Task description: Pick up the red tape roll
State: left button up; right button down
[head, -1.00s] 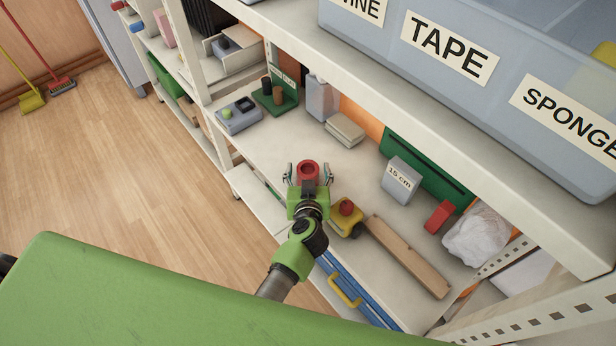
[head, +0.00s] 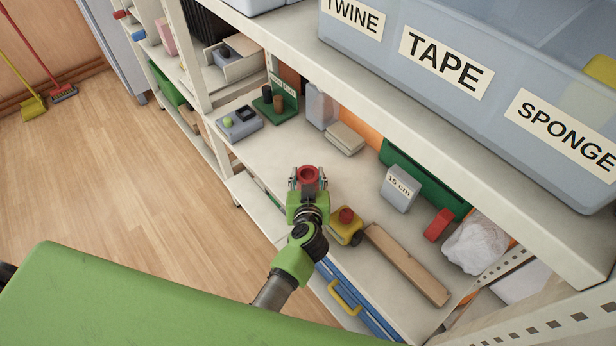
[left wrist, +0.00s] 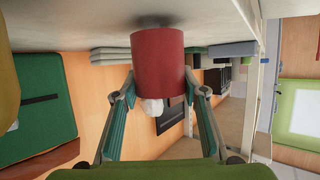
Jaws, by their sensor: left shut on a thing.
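The red tape roll (head: 308,174) is between the fingers of my left gripper (head: 308,182), over the middle shelf in the head view. In the left wrist view the red tape roll (left wrist: 158,62) fills the space between the two fingers, and my left gripper (left wrist: 160,105) is shut on it. The wrist picture looks upside down, with the shelf surface along its top. Whether the roll touches the shelf or is just above it, I cannot tell. My right gripper is not in view.
A wooden plank (head: 407,264), a grey "15 cm" block (head: 398,190) and a red item (head: 438,224) lie further right. A labelled bin (head: 470,85) is on the shelf above. Bare shelf (head: 262,162) lies left.

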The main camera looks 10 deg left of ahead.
pick_arm(q)
notch_tip(320, 180, up, 13)
jog(key=p, duration=0.5)
notch_tip(320, 180, up, 14)
jog(key=p, duration=0.2)
send_over(308, 174)
jog(key=shift+f, duration=0.15)
jog(key=shift+s, duration=0.15)
jog(key=s+a+r+n+y, duration=0.1)
jog(key=s+a+r, duration=0.1)
jog(key=s, duration=0.6)
jog(key=s+a+r+n+g+y, duration=0.1)
jog(key=s+a+r+n+y, duration=0.1)
jog(key=s, duration=0.5)
jog(key=shift+s+a+r, duration=0.25)
jog(key=shift+s+a, duration=0.15)
jog(key=shift+a, duration=0.5)
